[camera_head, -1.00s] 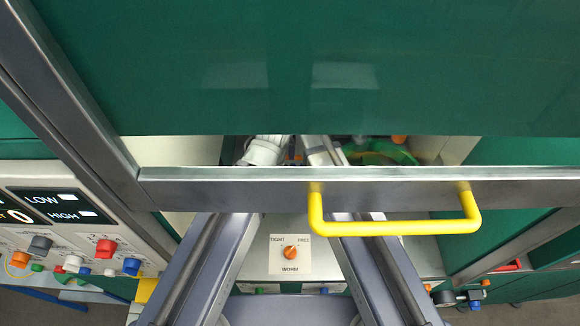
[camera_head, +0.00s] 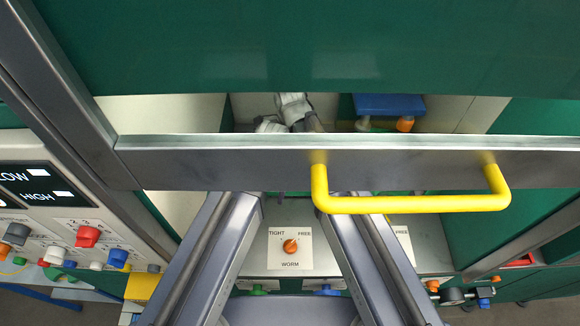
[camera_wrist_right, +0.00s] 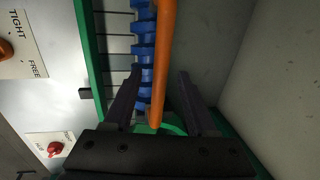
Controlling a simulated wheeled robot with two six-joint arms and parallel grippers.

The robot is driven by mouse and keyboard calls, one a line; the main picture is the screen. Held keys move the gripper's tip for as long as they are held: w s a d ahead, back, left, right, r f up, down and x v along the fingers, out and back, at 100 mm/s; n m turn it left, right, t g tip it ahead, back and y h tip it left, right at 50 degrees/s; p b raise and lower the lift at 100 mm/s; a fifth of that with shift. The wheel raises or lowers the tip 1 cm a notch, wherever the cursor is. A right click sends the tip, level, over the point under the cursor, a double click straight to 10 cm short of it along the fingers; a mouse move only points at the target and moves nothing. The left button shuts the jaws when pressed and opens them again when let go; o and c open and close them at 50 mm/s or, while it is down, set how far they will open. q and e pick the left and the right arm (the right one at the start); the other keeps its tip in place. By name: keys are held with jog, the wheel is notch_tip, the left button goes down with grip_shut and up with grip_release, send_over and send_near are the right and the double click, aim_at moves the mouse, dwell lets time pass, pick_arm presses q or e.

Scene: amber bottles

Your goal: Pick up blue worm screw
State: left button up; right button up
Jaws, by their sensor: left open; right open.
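The blue worm screw (camera_wrist_right: 147,50) shows in the right wrist view as a toothed blue shaft running away from the camera. An orange rod (camera_wrist_right: 163,60) lies alongside it and covers part of its right side. My right gripper (camera_wrist_right: 160,105) is open, its two dark fingers apart on either side of the near end of the rod and screw. It grips nothing that I can see. In the head view, white parts of my left gripper's end (camera_head: 292,106) show in the opening behind the metal bar; its fingertips are not clear. I cannot make out the screw there.
The metal bar (camera_head: 240,160) with a yellow handle (camera_head: 410,204) crosses in front of the opening. A blue block (camera_head: 388,104) and an orange cylinder (camera_head: 404,124) are inside. A WORM knob plate (camera_head: 290,262) is below. A green frame (camera_wrist_right: 92,60) flanks the screw.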

jog(key=shift+w+f+b, duration=0.2)
jog(key=shift+f+b, duration=0.2)
jog(key=shift+f, duration=0.5)
jog(key=shift+r, duration=0.1)
jog(key=shift+c, duration=0.3)
grip_shut()
